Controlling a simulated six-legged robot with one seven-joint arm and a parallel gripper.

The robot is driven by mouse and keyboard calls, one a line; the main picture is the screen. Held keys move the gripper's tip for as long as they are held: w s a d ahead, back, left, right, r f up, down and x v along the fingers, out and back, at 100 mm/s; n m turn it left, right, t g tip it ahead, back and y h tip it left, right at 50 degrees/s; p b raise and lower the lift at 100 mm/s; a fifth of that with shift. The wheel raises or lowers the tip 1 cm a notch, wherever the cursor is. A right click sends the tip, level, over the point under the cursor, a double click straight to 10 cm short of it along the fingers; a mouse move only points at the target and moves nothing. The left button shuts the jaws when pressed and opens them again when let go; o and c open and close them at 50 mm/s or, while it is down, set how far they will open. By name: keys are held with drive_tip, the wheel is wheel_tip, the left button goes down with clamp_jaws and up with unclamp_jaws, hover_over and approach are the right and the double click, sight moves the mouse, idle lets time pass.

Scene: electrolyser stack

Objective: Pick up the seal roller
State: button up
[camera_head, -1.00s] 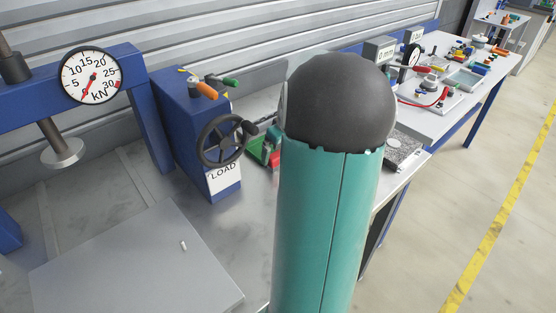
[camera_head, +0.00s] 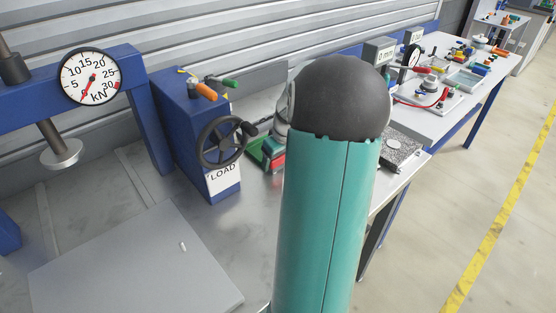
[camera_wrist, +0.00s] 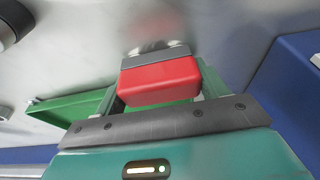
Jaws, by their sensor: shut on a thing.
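The seal roller appears to be the tool with the red block-shaped handle (camera_wrist: 160,82) and a grey part beyond it, seen in the wrist view. My gripper (camera_wrist: 159,88) is shut on the red handle, with one green finger on each side. The far end of the tool is blurred, so I cannot make out its roller. In the head view a red part (camera_head: 278,163) shows beside my arm, next to a green tray (camera_head: 257,153). My arm hides most of the gripper there.
The green tray also shows at left in the wrist view (camera_wrist: 75,112). A blue press unit (camera_head: 180,130) with a black handwheel (camera_head: 220,142) stands left of my arm. A grey plate (camera_head: 135,260) lies in front. A dark textured block (camera_head: 402,152) is at right.

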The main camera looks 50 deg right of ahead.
drive_tip(key=shift+r, duration=0.55)
wheel_tip(320, 180, up, 2)
drive_tip(key=shift+r, duration=0.15)
drive_tip(key=s+a+r, duration=0.4)
drive_tip(key=s+r, duration=0.5)
drive_tip(key=s, duration=0.4)
drive_tip(key=shift+s+r, duration=0.2)
drive_tip(key=shift+r, duration=0.1)
drive_tip(key=o, duration=0.5)
drive_tip(key=shift+a, duration=0.1)
drive_tip(key=shift+c, duration=0.2)
drive_tip(key=c, duration=0.3)
drive_tip(key=shift+w, duration=0.1)
